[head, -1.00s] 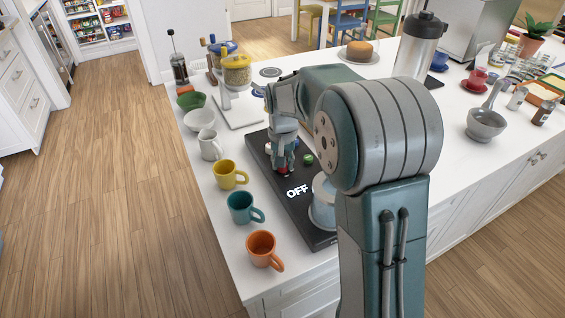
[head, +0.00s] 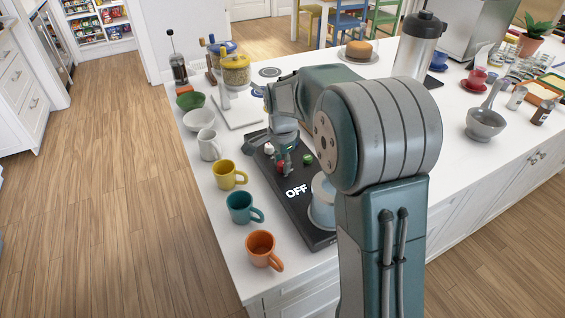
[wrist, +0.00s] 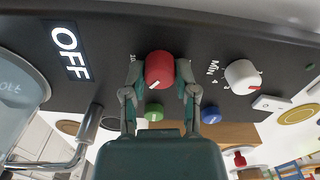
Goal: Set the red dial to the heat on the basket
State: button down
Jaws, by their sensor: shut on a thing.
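The red dial (wrist: 160,68) sits on a black control panel in the wrist view. Its short white mark is at the lower left of its face. My gripper (wrist: 159,88) is shut on the dial, one finger on each side. In the head view my gripper (head: 283,165) points down at the black panel (head: 312,231), and the dial is mostly hidden by the fingers. A display reading OFF (wrist: 70,52) is lit on the panel. I cannot identify a basket or a heat written on one.
A white dial (wrist: 242,76) stands beside the red one. Green (wrist: 153,112) and blue (wrist: 211,115) knobs are close to the fingers. A pot (head: 322,204) is on the panel's near end. Yellow (head: 229,174), teal (head: 242,207) and orange (head: 262,249) mugs line the left counter edge.

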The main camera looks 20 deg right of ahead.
aim_at(280, 163)
jog(key=m, duration=0.5)
jog(key=shift+f+m, duration=0.15)
jog(key=shift+m, duration=0.15)
jog(key=m, duration=0.4)
jog(key=shift+m, duration=0.7)
jog(key=shift+c, duration=1.9)
grip_release()
jog(key=shift+a, duration=0.1)
jog(key=shift+w, duration=0.1)
notch_tip(280, 163, up, 12)
